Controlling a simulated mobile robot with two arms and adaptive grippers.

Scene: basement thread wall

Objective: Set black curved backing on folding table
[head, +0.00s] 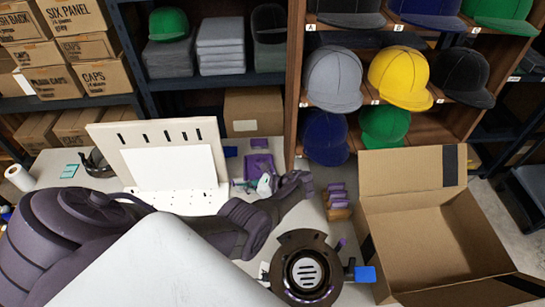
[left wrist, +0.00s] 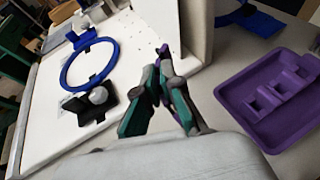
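The folding table (head: 60,180) is pale; in the head view it carries an upright white pegboard stand. A small black curved piece (head: 97,164) stands at its left, beside the stand; I cannot tell if it is the backing. My left gripper (head: 265,186) is over the table, right of the stand, and partly hidden by my arm. There, a black piece with a pale knob (left wrist: 95,105) lies on the white surface. My right gripper is not in view.
A purple tray (head: 260,166) lies near my left gripper. A blue ring (left wrist: 88,66) lies on the white surface. A round dark fixture (head: 308,270) stands at the front. An open carton (head: 425,235) fills the right. Cap shelves (head: 295,80) stand behind.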

